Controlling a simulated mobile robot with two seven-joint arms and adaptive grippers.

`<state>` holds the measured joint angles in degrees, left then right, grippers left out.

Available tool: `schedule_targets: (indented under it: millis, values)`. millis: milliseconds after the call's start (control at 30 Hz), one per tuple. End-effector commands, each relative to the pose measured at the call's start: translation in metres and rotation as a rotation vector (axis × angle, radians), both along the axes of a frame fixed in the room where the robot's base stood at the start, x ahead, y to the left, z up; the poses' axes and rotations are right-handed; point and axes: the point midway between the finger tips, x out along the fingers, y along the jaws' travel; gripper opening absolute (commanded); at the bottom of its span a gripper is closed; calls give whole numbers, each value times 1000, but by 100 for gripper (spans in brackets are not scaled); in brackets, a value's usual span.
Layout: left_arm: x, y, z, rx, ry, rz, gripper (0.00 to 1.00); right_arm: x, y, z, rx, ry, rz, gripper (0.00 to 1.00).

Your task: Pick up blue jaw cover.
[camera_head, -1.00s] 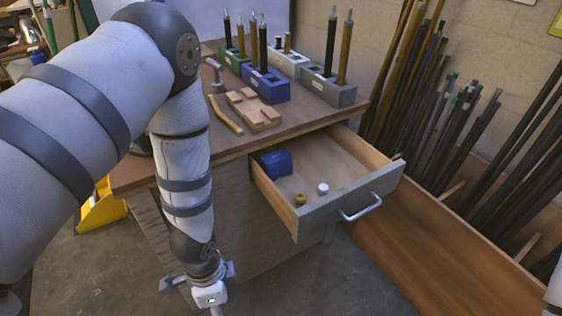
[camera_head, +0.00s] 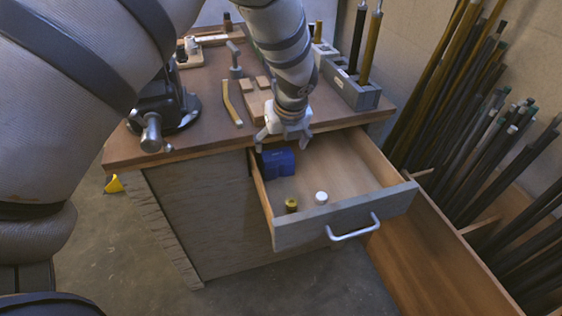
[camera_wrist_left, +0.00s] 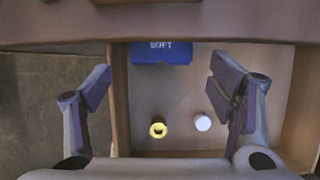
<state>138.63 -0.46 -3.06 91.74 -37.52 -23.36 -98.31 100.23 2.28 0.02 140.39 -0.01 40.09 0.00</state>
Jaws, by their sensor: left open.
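The blue jaw cover (camera_head: 277,162) lies in the back left corner of the open drawer (camera_head: 323,229). In the left wrist view the blue jaw cover (camera_wrist_left: 162,53) shows at the top, with the lettering "SOFT" on it, partly cut off by the table edge. My left gripper (camera_head: 283,146) is open and empty above the back of the drawer, over the jaw cover. In the left wrist view its two fingers (camera_wrist_left: 165,88) are spread wide, with the jaw cover beyond and between them. I cannot see contact. My right gripper is not in view.
A brass-coloured piece (camera_head: 291,205) and a white cap (camera_head: 321,198) stand in the drawer near its front. The workbench top (camera_head: 200,95) overhangs the drawer's back. A vise (camera_head: 165,110), wooden pieces and a grey block (camera_head: 352,92) with rods stand on it.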

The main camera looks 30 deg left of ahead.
Motion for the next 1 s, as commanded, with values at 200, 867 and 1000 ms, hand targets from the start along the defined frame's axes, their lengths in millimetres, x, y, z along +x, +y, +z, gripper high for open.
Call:
schedule_targets:
  millis: [200,867,1000]
  values:
    - [9,12,-43,-1,5,1,77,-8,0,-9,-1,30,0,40]
    - [15,18,-56,-2,-3,1,24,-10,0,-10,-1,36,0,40]
    - [15,17,-56,-2,-3,1,24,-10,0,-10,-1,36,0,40]
